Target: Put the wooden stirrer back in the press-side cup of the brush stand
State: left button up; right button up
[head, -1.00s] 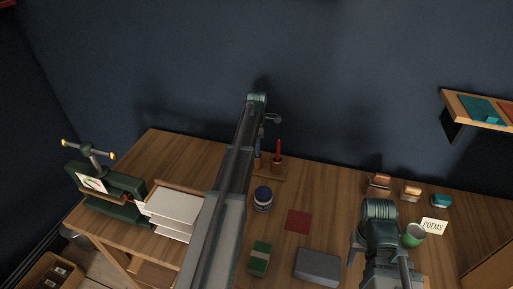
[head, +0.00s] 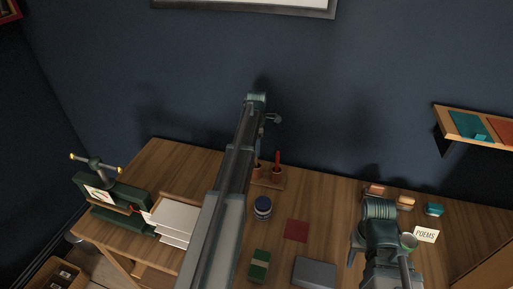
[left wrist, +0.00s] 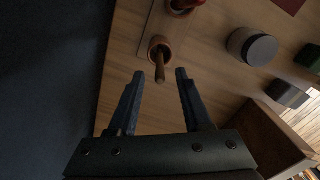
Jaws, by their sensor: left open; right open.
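The brush stand (head: 268,184) is at the back of the desk, partly hidden by my left arm. In the left wrist view, its press-side cup (left wrist: 153,47) has the brown wooden stirrer (left wrist: 160,72) standing in it, its end pointing toward the camera. The other cup (head: 277,175) holds a red-handled tool (head: 278,158). My left gripper (left wrist: 160,73) is open above the stand, a finger on each side of the stirrer, with gaps visible. My right gripper (head: 357,247) is low over the right of the desk, open, mostly hidden by its own arm.
A dark jar (head: 262,208), red square (head: 296,230), green box (head: 259,263) and grey box (head: 315,271) lie in front of the stand. The green press (head: 112,205) and paper stack (head: 176,222) are left.

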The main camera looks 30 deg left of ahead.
pick_arm(q)
notch_tip(320, 180, up, 8)
jog(key=p, duration=0.6)
jog(key=shift+f, duration=0.15)
pick_arm(e)
notch_tip(320, 180, up, 8)
jog(key=shift+f, duration=0.15)
pick_arm(q)
jog(key=shift+f, duration=0.1)
pick_arm(e)
jog(key=shift+f, duration=0.1)
